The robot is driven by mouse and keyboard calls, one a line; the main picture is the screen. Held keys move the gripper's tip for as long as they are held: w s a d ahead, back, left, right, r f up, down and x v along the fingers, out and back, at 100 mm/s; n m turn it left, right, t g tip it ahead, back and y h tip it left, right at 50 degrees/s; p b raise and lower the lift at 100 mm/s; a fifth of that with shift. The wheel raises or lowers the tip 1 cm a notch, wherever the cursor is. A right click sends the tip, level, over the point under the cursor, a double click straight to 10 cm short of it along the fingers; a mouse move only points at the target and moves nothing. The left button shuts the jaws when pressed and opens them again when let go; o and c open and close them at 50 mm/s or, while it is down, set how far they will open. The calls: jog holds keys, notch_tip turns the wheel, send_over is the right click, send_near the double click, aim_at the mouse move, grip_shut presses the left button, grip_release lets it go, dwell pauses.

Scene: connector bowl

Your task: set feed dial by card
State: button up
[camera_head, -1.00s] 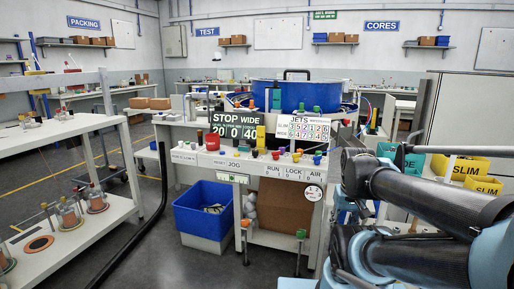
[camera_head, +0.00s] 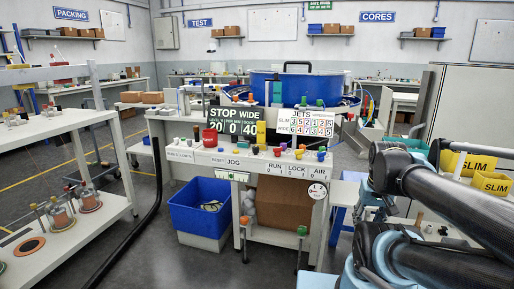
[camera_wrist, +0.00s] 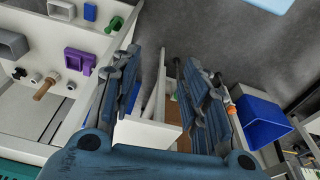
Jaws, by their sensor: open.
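The control console (camera_head: 250,168) stands ahead with a row of coloured knobs (camera_head: 276,152) along its front edge and the labels JOG, RUN, LOCK and AIR. A round white dial face (camera_head: 317,190) is on its right front; I cannot tell which control is the feed dial. A dark STOP WIDE card (camera_head: 234,121) shows 20, 0, 40. A white JETS card (camera_head: 306,124) has SLIM and WIDE rows of coloured digits. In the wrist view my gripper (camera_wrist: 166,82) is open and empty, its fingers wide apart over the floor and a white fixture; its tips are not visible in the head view.
A blue bowl (camera_head: 299,88) is behind the cards. A blue bin (camera_head: 200,205) and brown box (camera_head: 282,203) sit below the console. A shelf table (camera_head: 65,150) stands left, and yellow SLIM bins (camera_head: 492,184) right. Grey floor is open in front.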

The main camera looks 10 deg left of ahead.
jog(key=w+a+r+n, duration=0.1)
jog(key=w+a+r, duration=0.2)
jog(key=w+r, duration=0.3)
jog(key=w+a+r+n, duration=0.1)
jog(key=w+a+r, duration=0.25)
jog(key=r, duration=0.35)
notch_tip(320, 180, up, 18)
jog(key=f+n+g, duration=0.1)
jog(key=n+g, duration=0.1)
jog(key=n, duration=0.3)
send_over(256, 147)
notch_tip(256, 147, down, 16)
jog(key=shift+w+a+f, duration=0.1)
jog(key=shift+f, duration=0.15)
grip_shut()
